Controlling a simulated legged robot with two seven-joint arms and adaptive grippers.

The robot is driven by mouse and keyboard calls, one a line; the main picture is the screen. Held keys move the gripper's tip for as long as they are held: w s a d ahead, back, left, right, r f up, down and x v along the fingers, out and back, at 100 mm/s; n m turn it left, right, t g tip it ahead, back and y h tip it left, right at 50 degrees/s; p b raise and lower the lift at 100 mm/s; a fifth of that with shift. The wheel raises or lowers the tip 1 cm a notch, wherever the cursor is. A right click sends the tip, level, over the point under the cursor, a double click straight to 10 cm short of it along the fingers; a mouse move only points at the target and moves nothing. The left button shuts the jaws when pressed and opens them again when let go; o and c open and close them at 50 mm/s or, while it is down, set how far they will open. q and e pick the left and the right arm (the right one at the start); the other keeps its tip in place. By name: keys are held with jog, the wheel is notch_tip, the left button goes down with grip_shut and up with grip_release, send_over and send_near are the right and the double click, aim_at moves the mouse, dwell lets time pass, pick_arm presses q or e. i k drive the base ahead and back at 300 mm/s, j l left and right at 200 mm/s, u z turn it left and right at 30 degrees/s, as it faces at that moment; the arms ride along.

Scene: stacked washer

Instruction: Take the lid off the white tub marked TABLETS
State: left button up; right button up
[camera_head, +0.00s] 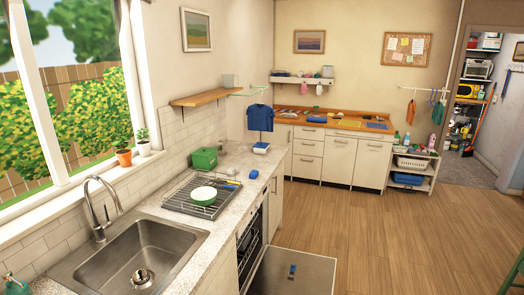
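A small white container with a blue top (261,148) stands on the left counter near its far corner. It may be the tub, but it is too small for me to read any marking or tell its lid apart. Neither of my grippers is in view.
A green box (204,158) stands behind the rack. An open appliance door (310,268) with a blue item (292,270) juts over the floor.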

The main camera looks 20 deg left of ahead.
aim_at(260, 144)
jog(key=i+l+z, duration=0.45)
jog(key=i+z, duration=0.2)
jog(key=i, duration=0.3)
jog(key=i+z, duration=0.35)
jog(key=i, duration=0.15)
jog(key=i+u, duration=0.3)
jog(key=i, duration=0.3)
jog(key=i+l+u, duration=0.1)
jog(key=i+u, duration=0.15)
jog(key=i, duration=0.3)
jog(key=i+l+u, duration=0.3)
jog(key=i, duration=0.3)
jog(key=i+u, duration=0.3)
jog(key=i, duration=1.85)
jog(key=i+u, duration=0.25)
jog(key=i, duration=0.2)
jog(key=i+l+u, duration=0.25)
jog(key=i, duration=0.25)
jog(key=i+u, duration=0.2)
jog(key=i, duration=0.25)
jog(key=i+j+u, duration=0.15)
jog(key=u, duration=0.35)
jog(key=i+u, duration=0.3)
jog(key=u, duration=0.15)
jog(key=i+u, duration=0.25)
jog(key=u, duration=0.25)
jog(key=i+l+u, duration=0.1)
jog(key=u, duration=0.35)
jog(key=i, duration=0.1)
